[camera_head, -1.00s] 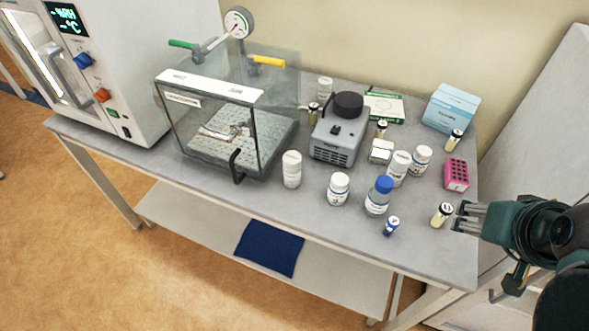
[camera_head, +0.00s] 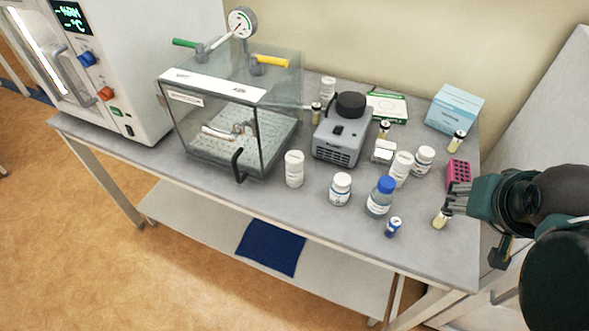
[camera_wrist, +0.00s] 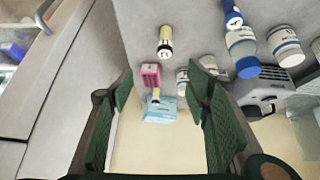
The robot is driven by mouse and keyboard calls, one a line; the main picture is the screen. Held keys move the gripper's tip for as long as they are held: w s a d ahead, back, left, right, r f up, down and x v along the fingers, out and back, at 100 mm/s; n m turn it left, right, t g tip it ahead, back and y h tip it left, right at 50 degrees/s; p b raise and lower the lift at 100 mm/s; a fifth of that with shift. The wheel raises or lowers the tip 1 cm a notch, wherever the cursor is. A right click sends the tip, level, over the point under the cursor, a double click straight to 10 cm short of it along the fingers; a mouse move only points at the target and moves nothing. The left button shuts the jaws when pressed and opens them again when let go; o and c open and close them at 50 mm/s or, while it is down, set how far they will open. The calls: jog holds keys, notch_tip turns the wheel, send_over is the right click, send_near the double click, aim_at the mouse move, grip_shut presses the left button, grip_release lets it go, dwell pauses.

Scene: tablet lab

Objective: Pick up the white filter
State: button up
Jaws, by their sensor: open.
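I cannot tell for sure which thing is the white filter. A small pale, box-like piece with a white top (camera_head: 384,151) stands right of the grey device on the bench and may be it. Several white bottles also stand there, one of them (camera_head: 294,169) by the glass chamber. My gripper (camera_head: 456,197) is at the bench's right side, over or beside a small dark-capped vial (camera_head: 440,219), whose top it partly covers. In the wrist view my gripper (camera_wrist: 160,78) is open and empty, its green fingers wide apart, with the vial (camera_wrist: 165,42) beyond them.
A pink rack (camera_head: 458,173) and a blue box (camera_head: 454,108) stand near my gripper. A blue-capped bottle (camera_head: 380,197) and a small blue vial (camera_head: 393,227) are left of it. The grey device (camera_head: 340,143) and glass chamber (camera_head: 215,125) stand farther left. The front bench edge is clear.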

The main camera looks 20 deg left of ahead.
jog(key=w+a, duration=0.1)
jog(key=a, duration=0.5)
jog(key=w+a+t, duration=0.1)
jog(key=w+a, duration=0.1)
jog(key=a, duration=0.5)
jog(key=w+a+f+n+t, duration=0.1)
jog(key=w+a, duration=0.1)
jog(key=a, duration=0.4)
jog(key=shift+a, duration=0.2)
jog(key=s+a+t+y, duration=0.1)
jog(key=s+a+t, duration=0.1)
jog(key=a, duration=1)
jog(key=r+t+y, duration=0.2)
send_over(294, 169)
jog(key=s, duration=0.5)
jog(key=shift+n, duration=0.4)
jog(key=shift+d+f+p, duration=0.1)
jog(key=shift+d+f, duration=0.05)
jog(key=shift+f, duration=1.5)
jog(key=shift+d+f+p, duration=0.1)
jog(key=shift+d+f, duration=0.05)
jog(key=shift+f, duration=1.45)
jog(key=shift+d+f+p, duration=0.1)
jog(key=shift+d+f, duration=0.05)
jog(key=shift+f, duration=1.5)
jog(key=shift+w, duration=0.15)
jog(key=shift+b+x, duration=0.3)
jog(key=shift+x, duration=0.9)
jog(key=shift+f, duration=0.1)
